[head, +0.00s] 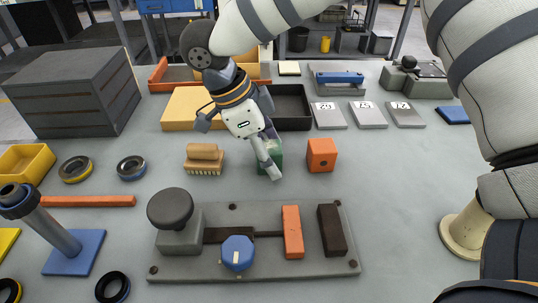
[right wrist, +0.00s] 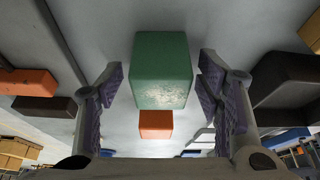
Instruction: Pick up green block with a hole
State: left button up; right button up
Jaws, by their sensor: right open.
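The green block (head: 276,155) stands on the grey table in the middle of the head view, partly hidden behind my right gripper (head: 266,160). In the right wrist view the green block (right wrist: 162,70) lies between the two open fingers, with a gap visible on each side. The fingers do not appear to touch it. No hole shows on its visible faces. My left gripper is in neither view.
An orange block (head: 322,155) with a hole stands close to the right of the green one. A wooden brush (head: 204,158) lies to the left. A dark tray (head: 291,108) is behind, and a grey fixture plate (head: 325,268) is in front.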

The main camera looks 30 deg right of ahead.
grip_shut()
jog(key=shift+r, duration=0.2)
